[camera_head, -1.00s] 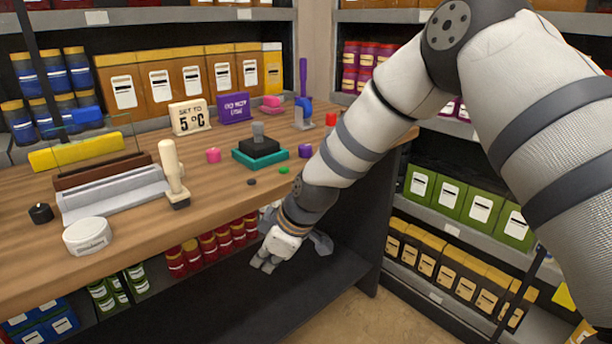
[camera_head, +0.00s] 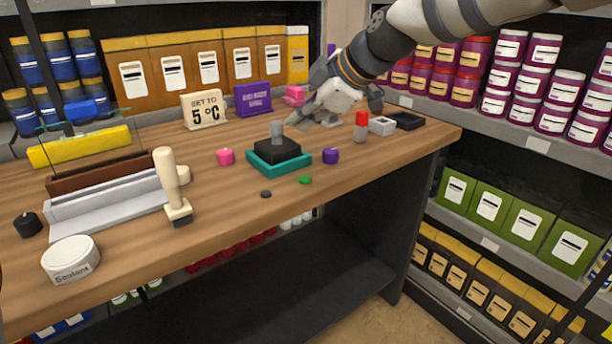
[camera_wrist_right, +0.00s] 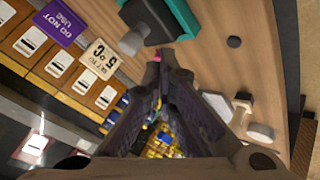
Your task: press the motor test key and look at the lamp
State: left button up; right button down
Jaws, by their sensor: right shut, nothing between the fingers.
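My right gripper (camera_head: 296,122) is over the bench, its fingertips close to a grey round peg (camera_head: 277,129) standing on a black block (camera_head: 276,149) in a teal base (camera_head: 262,163). Its fingers (camera_wrist_right: 160,58) look together and empty in the wrist view, where the grey peg (camera_wrist_right: 131,42) and black block (camera_wrist_right: 158,18) lie just past the tips. I cannot tell whether the tips touch the peg. No part is clearly labelled as the motor test key or lamp. A red-topped cylinder (camera_head: 361,126) stands right of the gripper. My left gripper is out of view.
Small pink (camera_head: 225,156) and purple (camera_head: 330,156) pieces flank the teal base. A green disc (camera_head: 305,180) lies in front. A wooden-handled stamp (camera_head: 172,185), a "Sealant" tin (camera_head: 72,260) and a "SET TO 5 °C" sign (camera_head: 205,109) stand farther left. The front bench is mostly clear.

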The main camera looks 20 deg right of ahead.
jog(key=b, duration=0.1)
send_over(303, 180)
notch_tip(303, 180, down, 8)
jog(key=shift+r, duration=0.25)
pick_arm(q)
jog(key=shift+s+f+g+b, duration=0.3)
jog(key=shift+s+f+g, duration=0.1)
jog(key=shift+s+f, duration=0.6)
pick_arm(e)
jog(key=shift+f, duration=0.7)
jog(key=shift+f, duration=0.45)
jog(key=shift+f, duration=0.4)
dwell(0.5)
jog(key=shift+r+p, duration=0.3)
jog(key=shift+r, duration=0.6)
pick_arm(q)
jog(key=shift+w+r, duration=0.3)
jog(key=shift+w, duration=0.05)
pick_arm(e)
jog(key=shift+f, duration=0.1)
